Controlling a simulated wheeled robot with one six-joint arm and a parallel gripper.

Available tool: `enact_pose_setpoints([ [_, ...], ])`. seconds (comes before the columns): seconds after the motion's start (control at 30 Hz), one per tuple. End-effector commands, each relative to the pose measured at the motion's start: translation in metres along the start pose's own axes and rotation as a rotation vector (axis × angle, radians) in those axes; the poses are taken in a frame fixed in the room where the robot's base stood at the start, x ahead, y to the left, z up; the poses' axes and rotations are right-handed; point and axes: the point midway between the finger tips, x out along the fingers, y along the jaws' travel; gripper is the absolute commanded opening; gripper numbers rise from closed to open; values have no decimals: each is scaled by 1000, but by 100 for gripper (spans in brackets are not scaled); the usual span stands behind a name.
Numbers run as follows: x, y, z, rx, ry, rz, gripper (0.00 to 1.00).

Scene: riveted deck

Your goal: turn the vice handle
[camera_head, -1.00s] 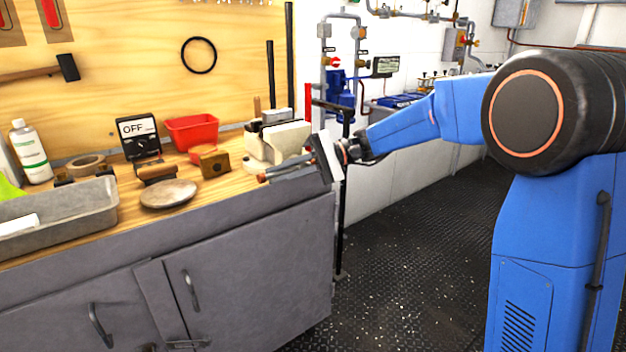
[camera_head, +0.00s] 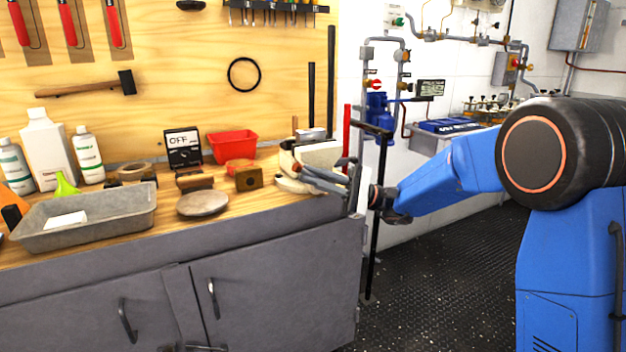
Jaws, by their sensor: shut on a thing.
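The cream-coloured vice (camera_head: 318,154) stands on the right end of the wooden bench top. My gripper (camera_head: 312,178) is in front of the vice, at the bench's right front corner, reaching in from the right. Its grey fingers are shut on the vice handle, which they and the gripper's body mostly hide. Only small dark reddish bits show by the fingers, and I cannot tell the handle's exact angle.
The bench top (camera_head: 215,224) holds a grey tray (camera_head: 110,222), a round stone-like disc (camera_head: 203,203), a brass-coloured block (camera_head: 248,179), a red bin (camera_head: 233,145) and an "OFF" meter (camera_head: 183,149). A black upright post (camera_head: 375,240) stands just right of the bench. The dark floor (camera_head: 440,275) is clear.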

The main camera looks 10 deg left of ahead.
Motion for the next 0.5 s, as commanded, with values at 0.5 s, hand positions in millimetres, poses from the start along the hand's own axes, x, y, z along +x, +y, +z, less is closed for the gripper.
enact_pose_setpoints([
  [0.5, -1, 5, -1, 16, -7, -3, 21],
])
